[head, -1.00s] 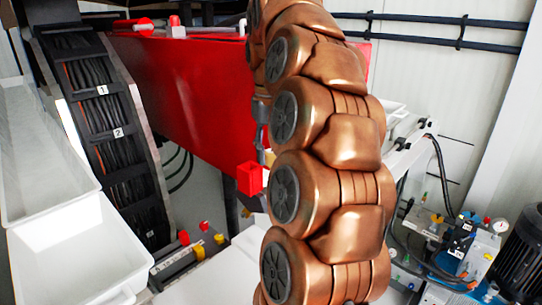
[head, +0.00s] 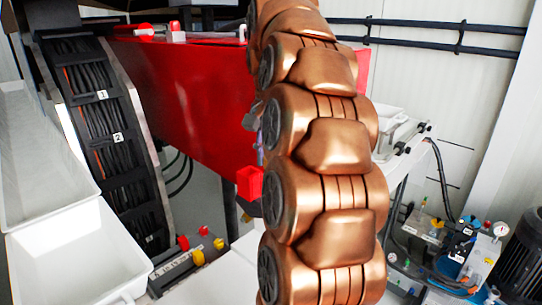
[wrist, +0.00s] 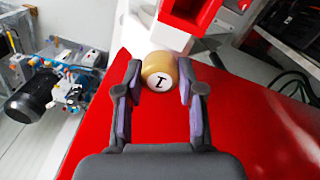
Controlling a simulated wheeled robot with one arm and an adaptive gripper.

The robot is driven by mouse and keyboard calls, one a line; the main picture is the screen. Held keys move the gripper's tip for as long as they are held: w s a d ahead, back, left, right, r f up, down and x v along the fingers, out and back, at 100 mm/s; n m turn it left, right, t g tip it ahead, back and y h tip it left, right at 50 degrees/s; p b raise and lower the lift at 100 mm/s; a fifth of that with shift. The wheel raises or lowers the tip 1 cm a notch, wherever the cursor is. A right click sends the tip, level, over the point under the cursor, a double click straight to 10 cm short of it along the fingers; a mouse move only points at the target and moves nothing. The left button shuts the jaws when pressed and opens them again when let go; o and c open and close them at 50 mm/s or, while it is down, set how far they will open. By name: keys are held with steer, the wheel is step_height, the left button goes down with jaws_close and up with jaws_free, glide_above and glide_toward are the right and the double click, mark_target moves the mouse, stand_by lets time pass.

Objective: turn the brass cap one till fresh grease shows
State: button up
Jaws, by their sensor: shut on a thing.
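The brass cap one (wrist: 158,72) is a round tan-gold cap with a white end marked 1. In the wrist view it sits against a white block (wrist: 146,32), just below a red open box. My gripper (wrist: 160,82) has one finger on each side of the cap and is shut on it near the fingertips. No grease can be made out around the cap in this view. In the head view the cap is hidden behind my copper-coloured arm, and only a small dark part beside the arm shows near the red box.
The red open box (wrist: 190,16) is close above the fingers; it also shows in the head view (head: 249,182). A large red panel (head: 190,85) stands behind my arm. White trays (head: 80,255) are at left, and pump fittings with a black motor (head: 522,262) at right.

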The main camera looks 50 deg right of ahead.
stand_by(0.3)
steer(key=o, duration=0.9)
steer(key=shift+c, duration=0.2)
steer(key=n, duration=1)
steer(key=shift+r+p, duration=0.1)
steer(key=shift+p, duration=0.2)
steer(key=n+p, duration=0.2)
steer(key=n, duration=0.1)
steer(key=n+p, duration=0.1)
steer(key=p, duration=0.1)
steer(key=shift+a+r+n, duration=0.1)
steer(key=shift+r+n, duration=0.15)
steer(key=shift+n, duration=0.15)
steer(key=n+p, duration=0.1)
steer(key=p, duration=0.1)
steer(key=n+p, duration=0.2)
steer(key=shift+f+n, duration=0.2)
steer(key=shift+n, duration=0.1)
